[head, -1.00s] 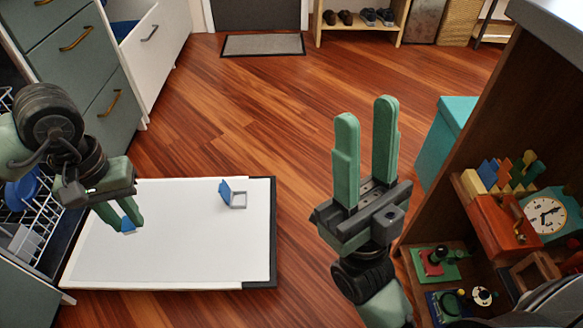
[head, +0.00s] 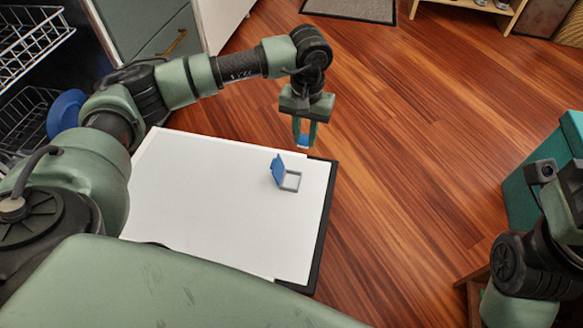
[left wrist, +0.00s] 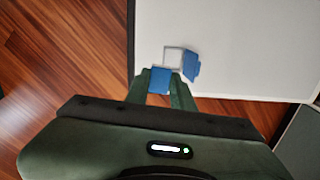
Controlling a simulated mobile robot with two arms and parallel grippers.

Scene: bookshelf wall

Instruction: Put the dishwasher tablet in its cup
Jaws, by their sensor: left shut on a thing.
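My left gripper (head: 304,134) is shut on a small blue dishwasher tablet (head: 304,141) with a whitish lower part. The tablet also shows between the fingers in the left wrist view (left wrist: 160,82). The cup (head: 291,181) is a grey square frame with a blue lid (head: 278,168) standing open on its left side. It sits on the white lowered dishwasher door (head: 210,200), near the door's far right corner. In the head view the gripper appears above and beyond the cup. In the left wrist view the cup (left wrist: 172,56) lies just past the tablet.
Dishwasher racks (head: 40,40) with a blue dish (head: 66,112) are at the left. A grey-green drawer front (head: 165,45) stands behind my left arm. A teal box (head: 535,180) is at the right. The wooden floor (head: 400,190) beside the door is clear.

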